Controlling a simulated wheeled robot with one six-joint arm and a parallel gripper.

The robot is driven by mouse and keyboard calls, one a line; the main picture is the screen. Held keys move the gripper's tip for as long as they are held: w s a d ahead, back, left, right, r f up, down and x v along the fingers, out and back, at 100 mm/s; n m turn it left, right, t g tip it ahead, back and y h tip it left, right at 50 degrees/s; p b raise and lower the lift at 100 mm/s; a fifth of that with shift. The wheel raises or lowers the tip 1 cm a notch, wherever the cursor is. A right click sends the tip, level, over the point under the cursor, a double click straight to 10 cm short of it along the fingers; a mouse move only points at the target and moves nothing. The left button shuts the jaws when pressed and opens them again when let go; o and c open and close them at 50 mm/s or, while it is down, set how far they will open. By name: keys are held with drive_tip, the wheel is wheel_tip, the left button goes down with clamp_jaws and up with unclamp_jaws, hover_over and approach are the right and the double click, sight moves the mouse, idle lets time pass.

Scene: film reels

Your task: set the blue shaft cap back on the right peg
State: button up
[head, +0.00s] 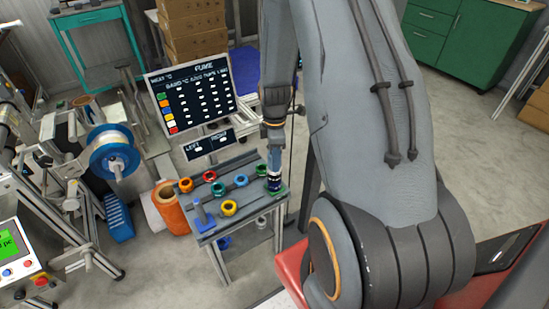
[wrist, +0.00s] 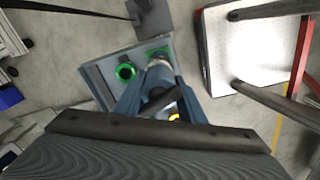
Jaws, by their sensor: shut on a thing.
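My gripper (head: 274,178) is at the right end of the small grey table, fingers pointing down. It is shut on a dark blue piece with a pale band, which looks like the blue shaft cap (head: 274,186). A green patch shows on the table beside and under it. In the wrist view, the fingers of my gripper (wrist: 160,84) close around a pale, rounded end; most of the held piece is hidden. The right peg cannot be made out, so I cannot tell whether the cap touches it.
The small table (head: 240,195) carries several coloured rings: red (head: 210,176), blue (head: 241,180), yellow (head: 229,208) and green (wrist: 126,71). A chart board (head: 192,98) and a small left/right sign (head: 209,144) stand behind. An orange roll (head: 170,207) stands to the left.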

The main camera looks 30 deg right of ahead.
drive_tip(key=shift+f, duration=0.3)
drive_tip(key=o, duration=1.3)
drive_tip(key=shift+r, duration=0.1)
wheel_tip(320, 180, up, 6)
drive_tip(key=shift+w+r+b, duration=0.1)
drive_tip(key=shift+r+b, duration=0.15)
drive_tip(key=shift+b, duration=0.05)
drive_tip(key=shift+r, duration=0.55)
